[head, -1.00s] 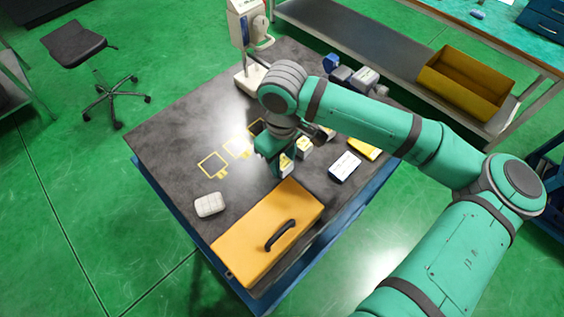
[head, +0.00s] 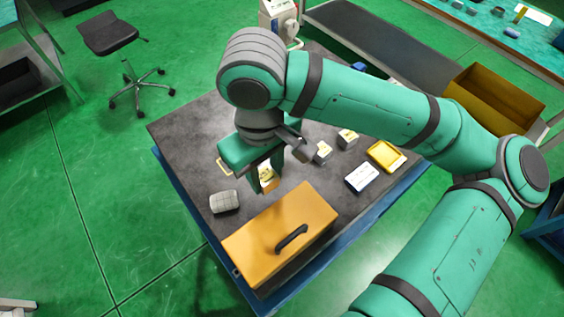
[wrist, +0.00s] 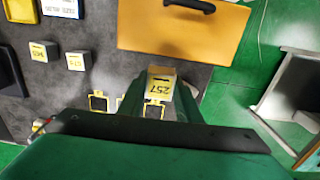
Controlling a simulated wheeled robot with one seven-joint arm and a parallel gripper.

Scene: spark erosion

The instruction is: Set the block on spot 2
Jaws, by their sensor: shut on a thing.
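My gripper (head: 265,178) is shut on a white block with a yellow label (head: 267,183), held over the dark bench top. In the wrist view the block (wrist: 159,86), marked 257, sits between the two green fingers (wrist: 158,100). Yellow square outlines mark spots on the bench: one outline (wrist: 97,103) shows left of the fingers in the wrist view, and part of another (head: 224,168) shows left of my gripper in the head view. Others are hidden by my arm and gripper. I cannot read any spot number.
Two similar blocks (head: 322,152) (head: 347,139) stand right of my gripper. A white labelled box (head: 362,177) and a yellow tray (head: 387,157) lie farther right. An orange case (head: 260,250) stands at the front, with a pale ribbed object (head: 224,202) left of it.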

